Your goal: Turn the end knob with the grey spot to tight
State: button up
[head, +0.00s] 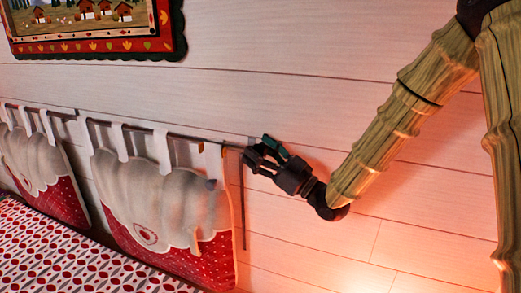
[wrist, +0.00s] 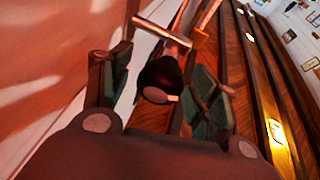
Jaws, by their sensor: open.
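The dark round end knob (wrist: 157,76) shows in the wrist view at the end of a rail. A small pale spot (wrist: 172,98) is on its near lower edge. My gripper (wrist: 160,72) is open, with one green-padded finger on each side of the knob. A gap shows at the left finger; I cannot tell whether the right finger touches. In the head view my gripper (head: 262,153) is at the right end of the thin rail (head: 180,133) on the wall. The knob is not clearly made out there, largely hidden by the fingers.
Padded white and red hangings (head: 160,200) hang by loops from the rail, left of my gripper. A thin dark stick (head: 243,215) hangs below the rail end. A framed picture (head: 95,45) is above. A patterned bedcover (head: 60,250) is at lower left. The wall at right is bare.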

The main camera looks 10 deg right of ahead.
jog(key=c, duration=1)
jog(key=shift+c, duration=0.2)
jog(key=shift+r+m, duration=0.1)
jog(key=shift+m, duration=0.5)
jog(key=m+h, duration=0.1)
jog(key=m, duration=0.1)
jog(key=shift+m+t, duration=0.3)
jog(key=shift+t, duration=0.1)
jog(key=shift+m+h+p, duration=0.55)
jog(key=shift+m+h, duration=0.65)
jog(key=shift+m, duration=1)
jog(key=o, duration=1)
